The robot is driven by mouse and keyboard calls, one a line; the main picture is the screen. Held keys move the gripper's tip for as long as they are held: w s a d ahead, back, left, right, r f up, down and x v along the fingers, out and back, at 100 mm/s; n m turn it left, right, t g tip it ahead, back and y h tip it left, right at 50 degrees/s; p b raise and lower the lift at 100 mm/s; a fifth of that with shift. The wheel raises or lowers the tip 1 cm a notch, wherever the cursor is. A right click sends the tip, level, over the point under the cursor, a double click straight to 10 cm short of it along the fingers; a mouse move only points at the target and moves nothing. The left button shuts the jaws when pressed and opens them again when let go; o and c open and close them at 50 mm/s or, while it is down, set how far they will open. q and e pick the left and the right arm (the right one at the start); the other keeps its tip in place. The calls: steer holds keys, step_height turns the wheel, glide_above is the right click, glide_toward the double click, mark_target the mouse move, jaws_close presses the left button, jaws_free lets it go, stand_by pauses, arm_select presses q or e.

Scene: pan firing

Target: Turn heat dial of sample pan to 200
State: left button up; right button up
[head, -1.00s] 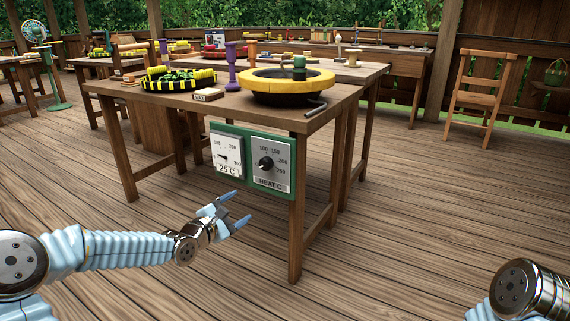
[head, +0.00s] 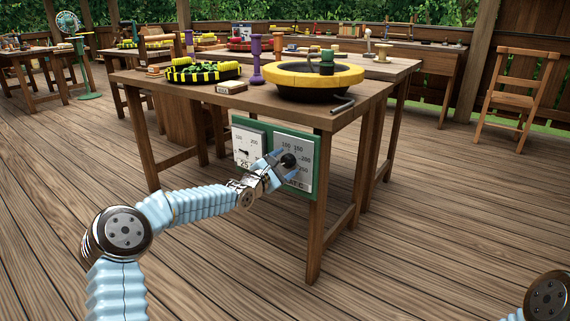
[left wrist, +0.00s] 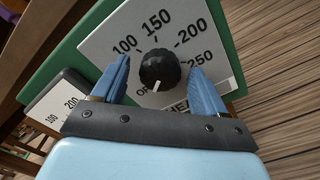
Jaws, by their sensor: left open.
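The heat dial is a black round knob (head: 289,161) on a white plate (left wrist: 215,52) marked 100, 150, 200 and 250. In the left wrist view the knob (left wrist: 159,70) has a white mark at its lower edge, near the partly hidden OFF. My left gripper (head: 286,167) is at the dial plate. Its blue fingers (left wrist: 159,66) are open, one on each side of the knob, with gaps showing. The sample pan (head: 315,75), black with a yellow rim, stands on the table above. My right gripper is out of view.
A green panel (head: 270,128) on the table's front side carries the dial plate and a temperature gauge (head: 244,142), partly covered by my gripper. The wooden table (head: 215,97) also holds a black-yellow ring tray and a purple spindle. The plank floor in front is clear.

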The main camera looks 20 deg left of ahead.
arm_select(q)
steer(key=shift+w+d, duration=0.15)
steer(key=shift+w, duration=0.15)
steer(key=c, duration=1.1)
steer(key=shift+o, duration=0.2)
